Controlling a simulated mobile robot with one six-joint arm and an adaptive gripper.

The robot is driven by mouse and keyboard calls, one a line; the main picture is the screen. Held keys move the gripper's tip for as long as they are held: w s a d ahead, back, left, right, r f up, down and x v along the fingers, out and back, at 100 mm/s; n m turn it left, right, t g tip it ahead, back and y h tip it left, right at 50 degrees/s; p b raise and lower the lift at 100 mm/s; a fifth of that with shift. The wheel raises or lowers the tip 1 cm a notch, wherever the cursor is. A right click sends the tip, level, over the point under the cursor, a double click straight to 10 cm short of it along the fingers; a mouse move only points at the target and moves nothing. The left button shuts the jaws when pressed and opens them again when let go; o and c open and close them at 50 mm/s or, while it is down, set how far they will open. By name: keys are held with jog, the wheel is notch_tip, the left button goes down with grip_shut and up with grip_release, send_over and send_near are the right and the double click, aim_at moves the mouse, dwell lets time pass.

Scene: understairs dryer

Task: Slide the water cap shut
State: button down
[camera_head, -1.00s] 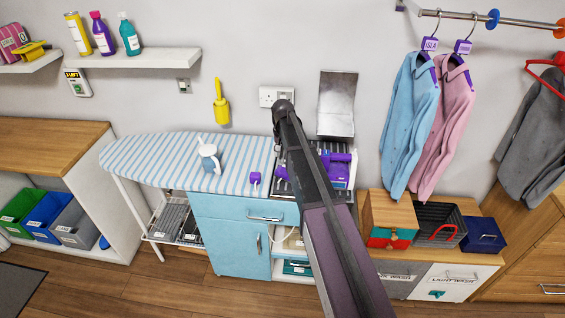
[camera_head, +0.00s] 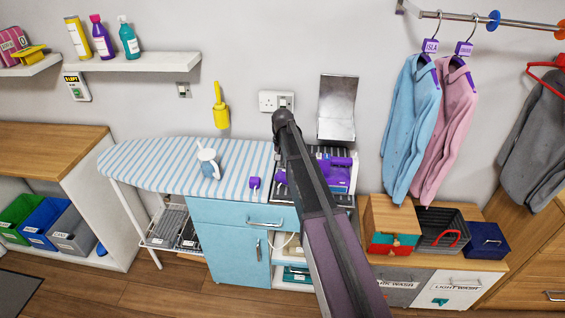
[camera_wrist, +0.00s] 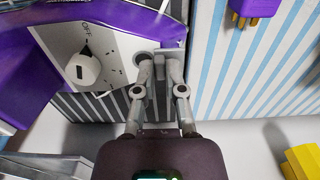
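The purple steam unit (camera_head: 340,174) sits at the right end of the striped ironing board (camera_head: 235,158). It also fills the upper left of the wrist view (camera_wrist: 45,15), with a grey panel, a white dial (camera_wrist: 82,68) and an "OFF" label. A small grey round piece (camera_wrist: 144,57) at the panel's right edge may be the water cap; I cannot tell whether it is open. My gripper (camera_wrist: 159,68) has its fingertips close together at this piece. Whether they touch or pinch it is unclear. In the head view my arm hides the gripper and part of the unit.
A white-and-blue jug (camera_head: 208,163) and a small purple plug (camera_head: 254,183) rest on the board. A wall socket (camera_head: 276,101) and a metal plate (camera_head: 337,106) are behind. Hanging shirts (camera_head: 407,130) and a wooden box (camera_head: 391,222) are to the right.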

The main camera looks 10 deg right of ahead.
jog(key=shift+s+d, duration=0.25)
jog(key=shift+d, duration=0.45)
jog(key=shift+s+d, duration=0.2)
jog(key=shift+d, duration=0.5)
jog(key=c, duration=0.7)
grip_release()
